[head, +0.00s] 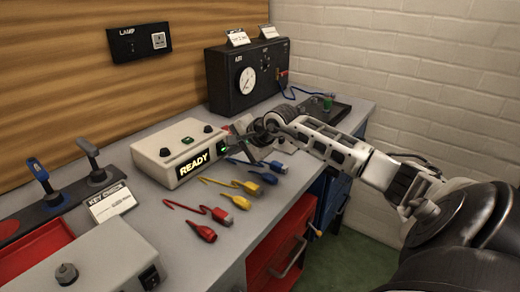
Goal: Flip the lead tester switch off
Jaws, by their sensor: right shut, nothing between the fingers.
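The switch itself is too small and too covered to make out. My right gripper (237,146) is shut and empty at the tester's right end; I cannot tell whether it touches the box. My left gripper is not in view.
Red (201,232), yellow (247,187) and blue (264,177) leads lie in front of the tester. A black meter box (222,82) stands behind. A KEY CHECK card (112,205), two lever-like handles and another cream box (90,262) are at left.

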